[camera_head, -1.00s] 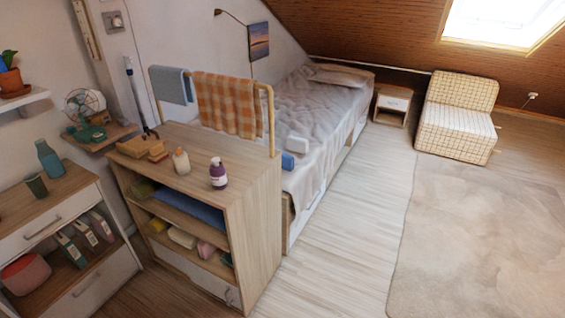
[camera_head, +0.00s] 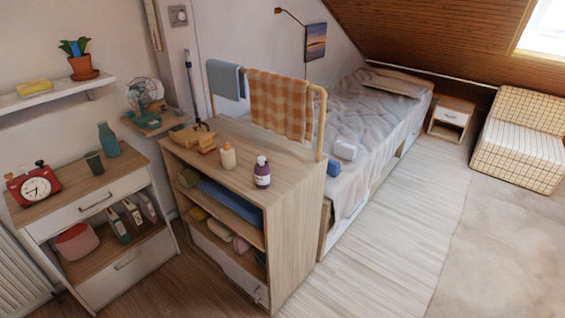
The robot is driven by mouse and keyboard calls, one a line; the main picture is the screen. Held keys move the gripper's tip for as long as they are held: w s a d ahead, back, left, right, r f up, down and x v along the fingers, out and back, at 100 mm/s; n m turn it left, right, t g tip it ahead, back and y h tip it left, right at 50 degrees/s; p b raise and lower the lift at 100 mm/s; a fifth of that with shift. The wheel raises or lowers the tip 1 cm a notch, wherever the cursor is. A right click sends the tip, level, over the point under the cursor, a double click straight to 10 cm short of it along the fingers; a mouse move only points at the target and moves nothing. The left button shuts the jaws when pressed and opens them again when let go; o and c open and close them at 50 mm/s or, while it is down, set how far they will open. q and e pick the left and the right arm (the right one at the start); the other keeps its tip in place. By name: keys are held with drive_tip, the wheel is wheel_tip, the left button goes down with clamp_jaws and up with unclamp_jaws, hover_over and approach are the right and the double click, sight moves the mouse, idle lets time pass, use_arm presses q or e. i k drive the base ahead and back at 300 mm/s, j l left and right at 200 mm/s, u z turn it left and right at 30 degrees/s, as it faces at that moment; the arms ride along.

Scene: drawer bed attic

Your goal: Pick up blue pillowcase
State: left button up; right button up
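A folded blue cloth (camera_head: 228,204) lies on the upper shelf inside the wooden open-front cabinet (camera_head: 290,225). A small blue rolled or folded item (camera_head: 334,168) lies on the near end of the bed (camera_head: 375,130), beside a white item (camera_head: 345,148). A grey-blue towel (camera_head: 226,80) hangs on the rail above the cabinet. I cannot tell which blue piece is the pillowcase. Neither of my grippers is in view.
A purple-labelled bottle (camera_head: 262,175) and a pale bottle (camera_head: 228,156) stand on the cabinet top. Floor (camera_head: 385,245) right of the cabinet is clear.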

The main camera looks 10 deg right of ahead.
sight(334, 167)
drive_tip(key=i+l+u, duration=0.1)
drive_tip(key=l+u, duration=0.15)
drive_tip(key=i+l+u, duration=0.1)
drive_tip(key=l+u, duration=0.35)
drive_tip(key=l, duration=0.25)
drive_tip(key=i+l+u, duration=0.2)
drive_tip(key=l, duration=0.3)
drive_tip(key=k+l+u, duration=0.15)
drive_tip(key=l, duration=0.4)
drive_tip(key=l+u, duration=0.2)
drive_tip(key=l, duration=2.25)
drive_tip(key=k+l, duration=0.1)
drive_tip(key=l, duration=1.3)
